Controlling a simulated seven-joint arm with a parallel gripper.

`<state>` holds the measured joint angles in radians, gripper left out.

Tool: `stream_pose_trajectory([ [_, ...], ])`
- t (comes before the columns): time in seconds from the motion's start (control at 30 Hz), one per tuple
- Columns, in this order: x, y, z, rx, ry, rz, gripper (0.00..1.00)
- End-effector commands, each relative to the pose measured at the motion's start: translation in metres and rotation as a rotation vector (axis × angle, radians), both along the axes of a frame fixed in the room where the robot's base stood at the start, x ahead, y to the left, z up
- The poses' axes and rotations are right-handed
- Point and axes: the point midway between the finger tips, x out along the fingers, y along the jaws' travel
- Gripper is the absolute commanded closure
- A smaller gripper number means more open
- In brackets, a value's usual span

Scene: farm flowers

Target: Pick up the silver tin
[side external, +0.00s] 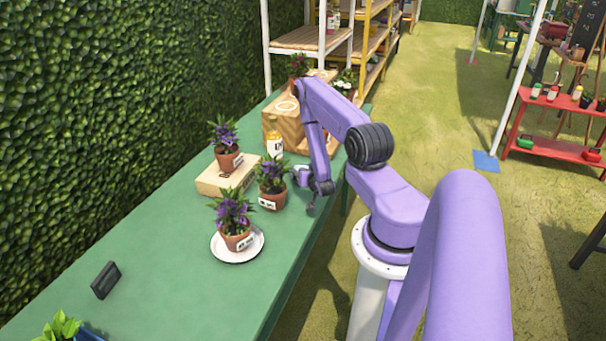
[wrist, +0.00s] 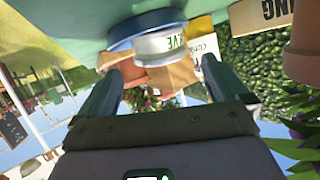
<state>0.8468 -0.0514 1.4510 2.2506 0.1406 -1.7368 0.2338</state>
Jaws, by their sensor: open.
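In the wrist view, a short, pale silver-white round tin (wrist: 158,46) with partly visible green lettering is at the top centre. It sits against a blue round dish (wrist: 122,36); whether it is inside or on it is hard to tell. My gripper (wrist: 160,70) is open, its two fingers spread to the left and right below the tin in the picture. The gap between them is empty and lines up with the tin. In the side view my gripper (side external: 302,177) is low over the green table, and I cannot make out the tin there.
A potted purple flower (side external: 271,184) stands close left of my gripper. Another pot (side external: 237,240) is on a white saucer (side external: 221,252), and a third (side external: 228,159) on a cardboard box (side external: 210,181). A yellow jar (side external: 275,146) and wooden crate (side external: 279,121) stand behind.

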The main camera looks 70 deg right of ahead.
Motion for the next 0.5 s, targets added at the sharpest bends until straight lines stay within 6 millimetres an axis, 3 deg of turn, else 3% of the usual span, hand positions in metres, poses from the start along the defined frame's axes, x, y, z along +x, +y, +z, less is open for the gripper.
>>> stream_pose_trajectory([
  [0.2, 0.017, -0.023, -0.011, -0.002, -0.002, 0.001, 0.0],
  [0.5, 0.023, -0.031, -0.016, 0.0, 0.0, 0.002, 0.0],
])
